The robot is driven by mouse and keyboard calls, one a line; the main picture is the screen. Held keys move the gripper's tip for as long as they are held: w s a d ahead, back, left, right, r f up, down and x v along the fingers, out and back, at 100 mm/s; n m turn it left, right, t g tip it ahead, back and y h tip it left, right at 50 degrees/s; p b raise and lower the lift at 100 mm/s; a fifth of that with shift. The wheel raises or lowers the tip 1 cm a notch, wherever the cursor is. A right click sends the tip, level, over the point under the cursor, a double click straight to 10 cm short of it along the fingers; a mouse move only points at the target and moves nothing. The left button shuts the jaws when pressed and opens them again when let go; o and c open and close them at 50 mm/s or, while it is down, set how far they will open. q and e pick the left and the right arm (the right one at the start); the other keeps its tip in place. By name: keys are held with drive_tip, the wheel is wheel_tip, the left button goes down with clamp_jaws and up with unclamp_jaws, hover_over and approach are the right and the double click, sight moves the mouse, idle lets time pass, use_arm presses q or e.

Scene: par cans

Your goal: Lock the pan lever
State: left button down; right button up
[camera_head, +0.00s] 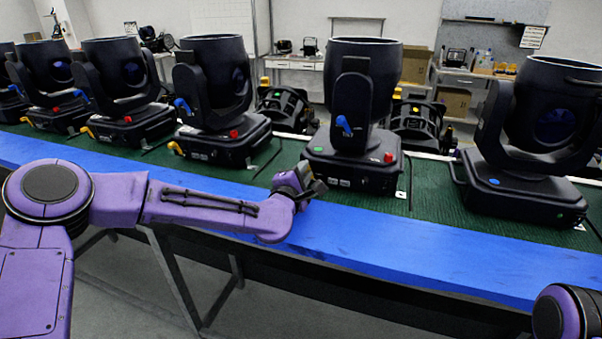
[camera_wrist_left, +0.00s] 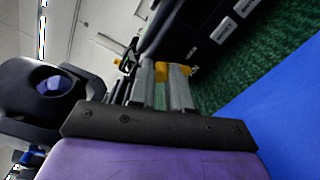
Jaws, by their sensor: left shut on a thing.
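The middle black moving-head light (camera_head: 352,95) stands upright on its base, with a blue lever (camera_head: 343,126) on its yoke and a red knob (camera_head: 388,157). My left gripper (camera_head: 312,186) is at the lower left front corner of this base. In the left wrist view, my left gripper (camera_wrist_left: 161,88) is shut on a small yellow lever (camera_wrist_left: 160,71), the pan lever, beside the black base (camera_wrist_left: 205,35). In the head view the gripper hides this lever. My right gripper is out of view.
Similar lights stand in a row to the left (camera_head: 216,90) and right (camera_head: 535,140) on a green-topped table (camera_head: 433,200) with a blue front edge (camera_head: 400,240). Smaller lights (camera_head: 283,105) lie behind. Shelves and boxes (camera_head: 455,103) are at the back.

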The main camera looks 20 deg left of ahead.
use_arm(q)
drive_tip(key=m, duration=0.2)
drive_tip(key=d+m, duration=0.1)
drive_tip(key=m, duration=0.2)
drive_tip(key=shift+d+r+m, duration=0.1)
drive_tip(key=shift+d+m, duration=0.2)
drive_tip(key=m, duration=0.3)
drive_tip(key=d+m, duration=0.1)
drive_tip(key=shift+s+d+f+m, duration=0.1)
drive_tip(key=shift+f+m, duration=0.15)
drive_tip(key=shift+m, duration=0.05)
drive_tip(key=c, duration=1.1)
unclamp_jaws()
drive_tip(key=shift+o, duration=0.2)
drive_tip(key=shift+s, duration=0.1)
drive_tip(key=s+b, duration=0.2)
drive_tip(key=s, duration=0.8)
drive_tip(key=shift+s, duration=0.2)
